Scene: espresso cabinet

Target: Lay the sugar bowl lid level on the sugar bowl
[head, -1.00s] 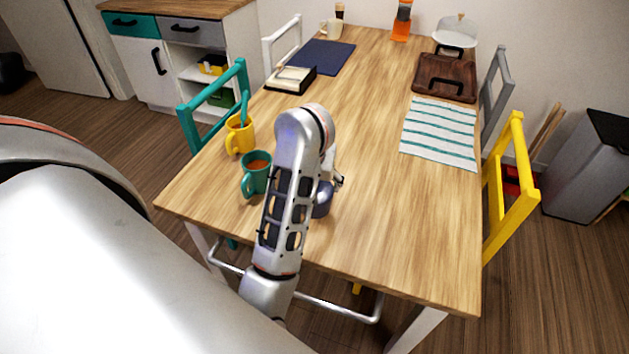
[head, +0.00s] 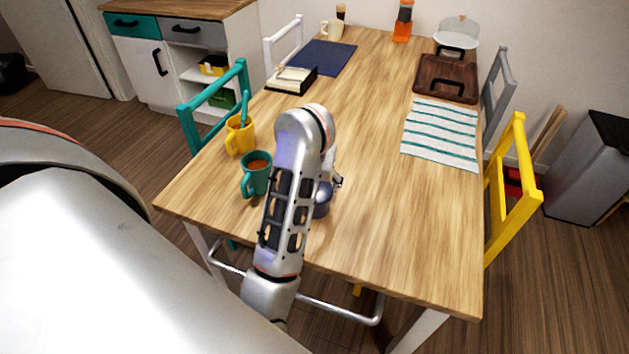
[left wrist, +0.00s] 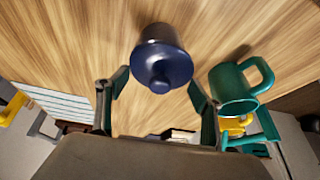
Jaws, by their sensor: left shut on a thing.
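The dark blue sugar bowl (head: 322,203) stands on the wooden table, partly hidden behind my left arm in the head view. In the left wrist view the bowl (left wrist: 160,34) is beyond the sugar bowl lid (left wrist: 160,62), a dark blue disc with a round knob facing the camera. My right gripper is not in view.
A teal mug (head: 256,174) with brown contents stands just left of the bowl, with a yellow mug (head: 240,134) behind it. The table right of the bowl is clear.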

